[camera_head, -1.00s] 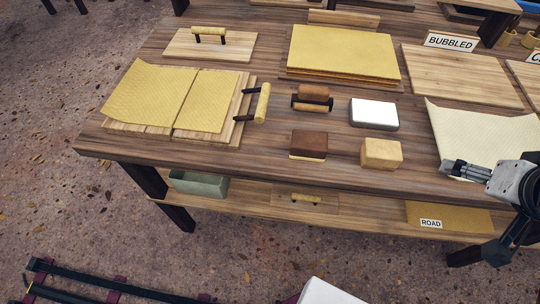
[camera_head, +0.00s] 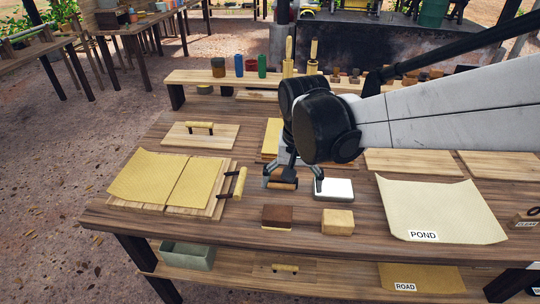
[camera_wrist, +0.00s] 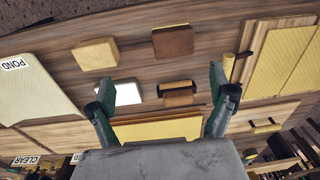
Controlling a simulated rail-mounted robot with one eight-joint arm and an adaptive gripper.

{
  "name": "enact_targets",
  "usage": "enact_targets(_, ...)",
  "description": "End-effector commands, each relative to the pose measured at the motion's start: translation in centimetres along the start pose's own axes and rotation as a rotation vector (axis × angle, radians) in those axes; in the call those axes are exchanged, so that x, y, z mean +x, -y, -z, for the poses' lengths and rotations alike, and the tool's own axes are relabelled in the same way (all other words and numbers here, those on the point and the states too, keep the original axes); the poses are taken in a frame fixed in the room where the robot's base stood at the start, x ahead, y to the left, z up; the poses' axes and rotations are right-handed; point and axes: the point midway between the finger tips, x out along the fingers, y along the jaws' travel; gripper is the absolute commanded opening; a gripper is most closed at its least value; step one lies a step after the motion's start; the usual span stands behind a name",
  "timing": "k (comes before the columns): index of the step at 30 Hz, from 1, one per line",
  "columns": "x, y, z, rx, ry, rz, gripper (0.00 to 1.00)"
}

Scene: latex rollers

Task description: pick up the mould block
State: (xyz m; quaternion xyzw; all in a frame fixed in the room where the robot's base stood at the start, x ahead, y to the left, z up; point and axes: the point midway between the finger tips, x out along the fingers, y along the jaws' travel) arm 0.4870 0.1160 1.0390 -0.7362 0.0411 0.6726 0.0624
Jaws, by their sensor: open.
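No block is labelled as the mould block, so I cannot tell for sure which one it is. A tan block (camera_head: 338,221) and a dark brown block with a pale base (camera_head: 276,216) stand at the table's front. A white-topped block (camera_head: 333,189) lies behind them. My gripper (camera_head: 294,183) is open above the table, over a small wooden piece with dark brackets (camera_head: 284,184), partly hidden by it. In the wrist view my gripper (camera_wrist: 161,82) has its fingers wide apart; the bracketed piece (camera_wrist: 180,95) shows between them, apart from both. The white block (camera_wrist: 120,94) is partly behind the left finger.
Yellow sheets on boards (camera_head: 150,178) and a roller handle (camera_head: 239,183) lie at left. A pale sheet labelled POND (camera_head: 440,205) lies at right. A raised shelf with jars (camera_head: 238,67) stands at the back. Bare wood (camera_head: 360,240) runs along the front.

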Motion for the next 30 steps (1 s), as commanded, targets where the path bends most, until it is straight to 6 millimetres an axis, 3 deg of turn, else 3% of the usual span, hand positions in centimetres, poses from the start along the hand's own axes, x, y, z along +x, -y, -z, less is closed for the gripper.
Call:
enact_targets(3, 0.5, 1.6, 0.7, 0.011, 0.046, -0.018, 0.89)
enact_targets(9, 1.4, 2.8, 1.0, 0.024, 0.084, -0.036, 0.89)
enact_targets(14, 3.1, 2.9, 0.9, 0.027, 0.089, -0.039, 0.89)
enact_targets(24, 8.8, 2.6, 0.4, 0.027, 0.088, -0.038, 0.89)
enact_targets(30, 10.0, 2.6, 0.3, 0.026, 0.088, -0.038, 0.89)
